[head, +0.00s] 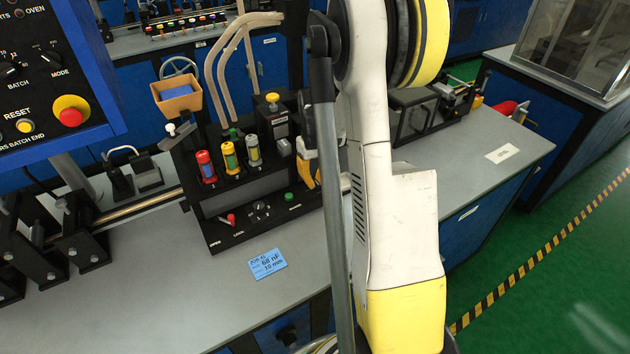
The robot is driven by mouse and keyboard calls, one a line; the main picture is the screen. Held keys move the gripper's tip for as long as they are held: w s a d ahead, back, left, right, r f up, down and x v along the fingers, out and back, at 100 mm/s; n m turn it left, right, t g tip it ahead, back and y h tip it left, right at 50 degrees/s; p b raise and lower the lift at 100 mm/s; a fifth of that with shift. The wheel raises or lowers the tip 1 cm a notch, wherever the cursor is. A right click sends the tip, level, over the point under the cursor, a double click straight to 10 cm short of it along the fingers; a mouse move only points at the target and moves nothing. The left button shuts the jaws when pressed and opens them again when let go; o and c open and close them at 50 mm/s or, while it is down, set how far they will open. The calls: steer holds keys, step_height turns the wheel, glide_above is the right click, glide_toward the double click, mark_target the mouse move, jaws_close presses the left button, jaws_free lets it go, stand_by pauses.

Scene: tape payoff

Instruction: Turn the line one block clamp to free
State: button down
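A black block unit (250,196) stands on the grey bench, holding a red, a yellow and a grey cylinder. A small red-tipped lever (231,219) is on its front panel, beside dark knobs and a green button (289,197). A black lever with a pale end (172,130) sticks up at its left end. The labels are too small to read, so I cannot tell which part is the line one block clamp or its setting. My white and yellow arm (395,210) hides the unit's right side. I cannot make out my gripper.
Black clamp-like brackets (82,232) sit on a rail at the left. A blue card (267,264) lies in front of the unit. A control panel (50,80) with a red button is at upper left.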

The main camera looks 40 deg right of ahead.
steer(key=shift+m, duration=0.5)
steer(key=m, duration=0.8)
steer(key=shift+b, duration=0.35)
steer(key=m, duration=0.5)
steer(key=shift+m, duration=1.9)
steer(key=c, duration=1.5)
jaws_free()
